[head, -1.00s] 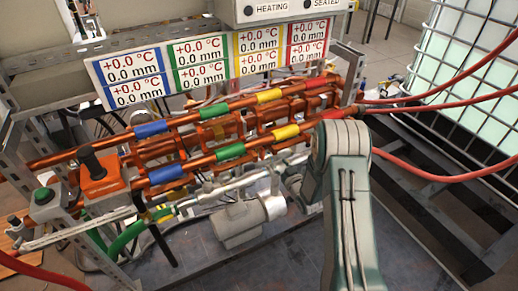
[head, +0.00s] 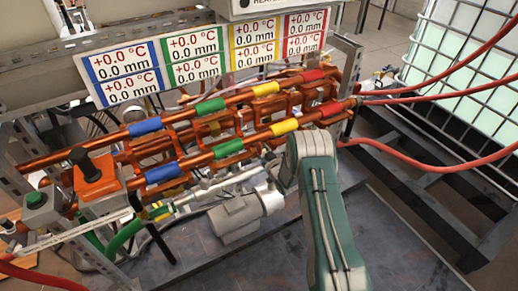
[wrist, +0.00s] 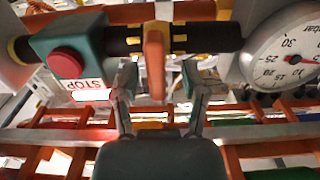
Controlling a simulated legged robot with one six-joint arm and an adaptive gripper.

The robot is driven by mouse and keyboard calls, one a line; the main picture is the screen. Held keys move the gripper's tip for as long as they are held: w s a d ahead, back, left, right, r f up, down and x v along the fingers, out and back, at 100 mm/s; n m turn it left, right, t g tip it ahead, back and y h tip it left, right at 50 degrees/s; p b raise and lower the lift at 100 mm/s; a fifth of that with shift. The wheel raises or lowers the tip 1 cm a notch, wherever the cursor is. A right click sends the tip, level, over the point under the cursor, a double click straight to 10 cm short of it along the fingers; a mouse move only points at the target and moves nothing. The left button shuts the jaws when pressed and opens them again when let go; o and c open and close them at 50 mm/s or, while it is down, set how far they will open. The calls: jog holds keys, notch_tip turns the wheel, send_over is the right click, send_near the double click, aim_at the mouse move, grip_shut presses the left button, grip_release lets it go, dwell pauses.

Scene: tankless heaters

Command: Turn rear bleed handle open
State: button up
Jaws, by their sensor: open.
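In the wrist view an orange handle (wrist: 154,55) hangs from a dark horizontal pipe (wrist: 205,38). I cannot tell for certain whether it is the rear bleed handle. My gripper (wrist: 158,92) is open, one finger on each side of the handle's lower end, with visible gaps and nothing held. In the head view my arm reaches toward the orange pipe rack (head: 215,152), and its gripper is hidden. A black lever on an orange block (head: 95,175) stands at the rack's left end.
In the wrist view a red stop button on a green box (wrist: 68,62) is left of the handle, and a round gauge (wrist: 290,55) is right. In the head view red hoses (head: 430,98) run right past a caged white tank (head: 470,75). A display panel (head: 205,58) hangs above the rack.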

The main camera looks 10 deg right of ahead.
jog(key=shift+w+a, duration=0.1)
jog(key=shift+w, duration=0.25)
grip_shut()
